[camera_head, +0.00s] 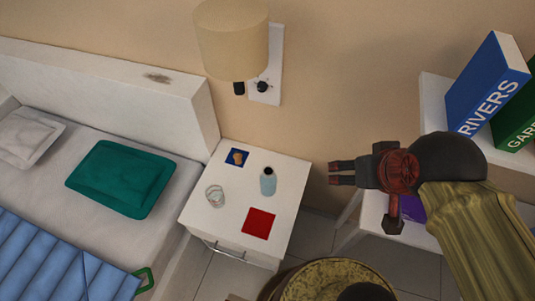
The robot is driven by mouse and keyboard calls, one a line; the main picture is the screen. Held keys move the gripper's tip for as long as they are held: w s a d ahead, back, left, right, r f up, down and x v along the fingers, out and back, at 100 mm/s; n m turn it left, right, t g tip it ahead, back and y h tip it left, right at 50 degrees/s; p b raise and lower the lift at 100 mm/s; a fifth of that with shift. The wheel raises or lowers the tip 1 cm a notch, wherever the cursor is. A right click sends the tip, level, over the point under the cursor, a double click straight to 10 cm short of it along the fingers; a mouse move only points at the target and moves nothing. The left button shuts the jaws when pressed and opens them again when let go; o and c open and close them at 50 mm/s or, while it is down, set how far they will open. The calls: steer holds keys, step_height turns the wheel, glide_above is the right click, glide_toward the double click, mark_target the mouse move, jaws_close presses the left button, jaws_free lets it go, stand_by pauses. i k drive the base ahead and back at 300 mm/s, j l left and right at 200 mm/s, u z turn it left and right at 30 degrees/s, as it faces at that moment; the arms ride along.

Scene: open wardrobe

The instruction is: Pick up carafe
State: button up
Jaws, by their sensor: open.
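The carafe (268,182) looks like a small light blue vessel with a dark mouth. It stands upright on the right part of the white nightstand (194,214). My gripper (333,173) is to the right of the carafe, with its two dark fingers pointing left towards it. The fingers are apart with nothing between them, and a clear gap separates them from the carafe. Nothing hides the carafe.
On the nightstand are a clear glass (215,196), a blue square (237,157) with a small brown item, and a red square (258,223). A wall lamp (232,38) hangs above. A bed (120,110) is left; a shelf with books (487,85) is right.

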mark_target(269, 178)
steer(key=u, duration=1.35)
steer(key=z, duration=0.65)
steer(key=j+u, duration=0.25)
steer(key=j, duration=0.55)
steer(key=i+j, duration=0.1)
steer(key=j, duration=0.15)
steer(key=u, duration=0.05)
